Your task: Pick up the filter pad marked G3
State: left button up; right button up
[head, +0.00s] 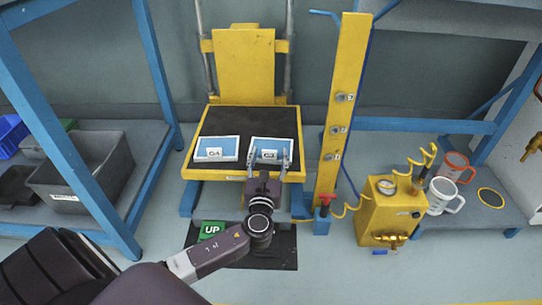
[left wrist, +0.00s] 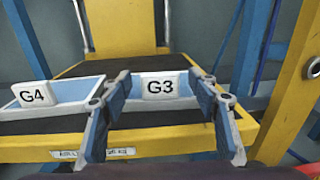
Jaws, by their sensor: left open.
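The filter pad marked G3 (head: 272,147) is a flat light-blue pad in a white frame, lying on the dark top of the yellow platform (head: 201,174). In the left wrist view the G3 pad (left wrist: 160,86) shows its white label between my fingers. My left gripper (head: 268,158) is open, with one finger toward each side of the label; I cannot tell whether they touch the pad. A similar pad marked G4 (head: 215,146) lies to its left and also shows in the left wrist view (left wrist: 36,93). My right gripper is not in view.
A yellow post (head: 343,90) with numbered knobs stands right of the platform. A yellow box with a gauge (head: 390,205) and mugs (head: 442,195) are farther right. Grey bin (head: 85,180) and blue bin (head: 12,134) sit left. A green UP sign (head: 211,230) is below the platform.

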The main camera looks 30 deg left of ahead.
pick_arm(q)
jog(key=shift+w+a, duration=0.2)
jog(key=shift+w, duration=0.15)
jog(key=c, duration=1.3)
